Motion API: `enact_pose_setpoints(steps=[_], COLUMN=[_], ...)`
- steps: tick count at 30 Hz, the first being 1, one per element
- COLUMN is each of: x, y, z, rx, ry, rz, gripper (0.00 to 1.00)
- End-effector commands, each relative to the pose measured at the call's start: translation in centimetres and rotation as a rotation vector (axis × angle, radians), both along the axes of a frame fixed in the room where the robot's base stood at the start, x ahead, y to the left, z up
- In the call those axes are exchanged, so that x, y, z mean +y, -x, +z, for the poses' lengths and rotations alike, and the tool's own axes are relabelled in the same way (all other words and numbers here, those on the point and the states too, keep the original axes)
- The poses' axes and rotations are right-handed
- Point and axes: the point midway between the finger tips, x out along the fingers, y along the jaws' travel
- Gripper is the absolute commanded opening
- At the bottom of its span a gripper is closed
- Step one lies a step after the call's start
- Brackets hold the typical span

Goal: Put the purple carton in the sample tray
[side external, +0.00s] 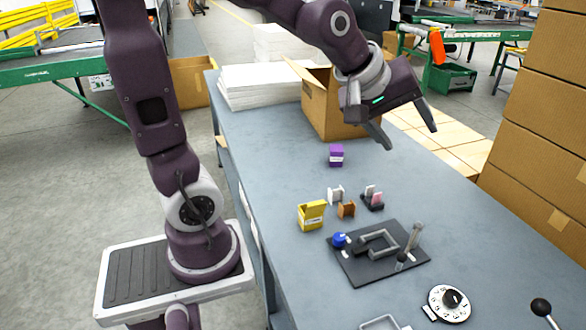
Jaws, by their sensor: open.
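The purple carton (336,155) stands upright on the grey-blue table, a little in front of the large open cardboard box. It has a pale label on its lower front. My gripper (410,138) is open and empty, in the air to the right of the carton, with its fingers pointing down and to the right. It does not touch the carton. A light grey shallow tray (384,323), which may be the sample tray, is at the bottom edge of the picture. Most of it is cut off, so its inside is mostly hidden.
A yellow box (311,214), small white and brown spools (347,209) and a dark holder (372,201) stand mid-table. A black mat (350,268) carries a grey fixture and upright posts. A dial (448,303) lies front right. The cardboard box (325,108) stands behind the carton.

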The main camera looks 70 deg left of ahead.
Motion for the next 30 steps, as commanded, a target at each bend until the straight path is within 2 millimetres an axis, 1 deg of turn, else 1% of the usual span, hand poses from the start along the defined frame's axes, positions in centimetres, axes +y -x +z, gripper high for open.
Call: enact_pose_setpoints(steps=[1, 2, 3, 4, 6, 8, 9, 10, 12, 22, 24, 26, 27, 29, 30], x=[-1.5, -2.1, -2.6, -2.8, -2.8, -2.7, -2.6, -2.6, -2.6, -2.6, -2.8, -3.4, -3.8, -3.9, -3.4], y=[4.5, 7.3, 10.7, 13.0, 17.2, 19.5, 20.5, 21.0, 21.5, 21.3, 20.7, 19.0, 17.2, 13.3, 10.2], z=[0.8, 0.7, 0.4, 0.0, -0.8, -1.4, -1.7, -1.8, -2.0, -1.9, -1.7, -1.2, -0.8, -0.1, 0.2], rx=[0.04, 0.077, 0.119, 0.148, 0.198, 0.227, 0.24, 0.246, 0.254, 0.254, 0.267, 0.293, 0.315, 0.344, 0.354], ry=[-0.132, -0.214, -0.309, -0.371, -0.479, -0.537, -0.561, -0.573, -0.585, -0.58, -0.529, -0.407, -0.286, -0.069, 0.082], rz=[-0.179, -0.293, -0.431, -0.523, -0.695, -0.794, -0.838, -0.86, -0.884, -0.878, -0.855, -0.797, -0.732, -0.6, -0.495], gripper=[0.63, 0.63, 0.63, 0.63, 0.63, 0.63, 0.69, 0.75, 0.87, 0.87, 0.87, 0.87, 0.87, 0.87, 0.87])
